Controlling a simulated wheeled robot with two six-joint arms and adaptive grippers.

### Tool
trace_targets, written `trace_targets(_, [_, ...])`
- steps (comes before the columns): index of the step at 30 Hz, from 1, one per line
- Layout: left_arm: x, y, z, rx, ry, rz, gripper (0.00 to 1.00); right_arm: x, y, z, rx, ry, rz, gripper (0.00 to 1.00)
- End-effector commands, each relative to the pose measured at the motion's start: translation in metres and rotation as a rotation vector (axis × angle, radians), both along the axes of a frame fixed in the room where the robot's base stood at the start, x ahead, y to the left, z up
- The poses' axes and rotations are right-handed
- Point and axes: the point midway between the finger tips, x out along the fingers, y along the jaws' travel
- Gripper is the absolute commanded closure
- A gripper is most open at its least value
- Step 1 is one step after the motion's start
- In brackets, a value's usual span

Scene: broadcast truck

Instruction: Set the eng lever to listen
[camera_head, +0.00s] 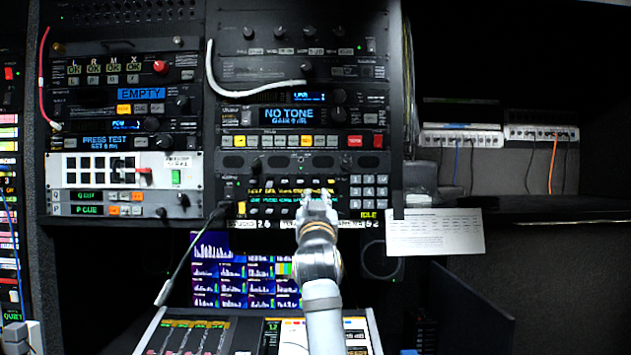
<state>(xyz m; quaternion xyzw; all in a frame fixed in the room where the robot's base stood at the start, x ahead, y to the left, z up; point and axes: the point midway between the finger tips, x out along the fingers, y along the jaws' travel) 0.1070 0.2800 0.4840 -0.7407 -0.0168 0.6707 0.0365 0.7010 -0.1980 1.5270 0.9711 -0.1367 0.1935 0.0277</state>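The intercom panel (293,187) is in the lower part of the middle rack, with a row of small levers, yellow and cyan lettering and a keypad at its right. The labels are too small to read, so I cannot tell which lever is eng or how it is set. My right gripper (318,193) is in front of the panel's right half, left of the keypad (369,186), and hides part of the panel's lower edge. I cannot tell whether it touches a lever, or whether its fingers are apart. My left gripper is not in view.
Below are a blue monitor (217,272) and a sloped console (192,335). A paper sheet (436,232) hangs right of the panel. Another rack (125,130) stands left.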

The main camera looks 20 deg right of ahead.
Motion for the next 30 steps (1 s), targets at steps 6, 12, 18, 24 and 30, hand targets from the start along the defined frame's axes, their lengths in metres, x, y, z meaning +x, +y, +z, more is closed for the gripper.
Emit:
trace_targets(6, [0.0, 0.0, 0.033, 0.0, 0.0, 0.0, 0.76, 0.043, -0.013, 0.026, -0.003, 0.003, -0.002, 0.76])
trace_targets(12, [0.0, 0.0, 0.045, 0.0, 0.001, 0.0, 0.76, 0.067, -0.02, 0.033, -0.001, 0.001, -0.002, 0.76])
trace_targets(18, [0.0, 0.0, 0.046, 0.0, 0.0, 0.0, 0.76, 0.073, -0.022, 0.032, 0.001, 0.002, 0.0, 0.76])
trace_targets(24, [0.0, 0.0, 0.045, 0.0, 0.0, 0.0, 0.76, 0.073, -0.022, 0.031, 0.0, 0.001, 0.0, 0.83])
trace_targets(30, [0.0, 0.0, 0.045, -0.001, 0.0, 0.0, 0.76, 0.073, -0.022, 0.031, 0.001, 0.002, 0.0, 1.0])
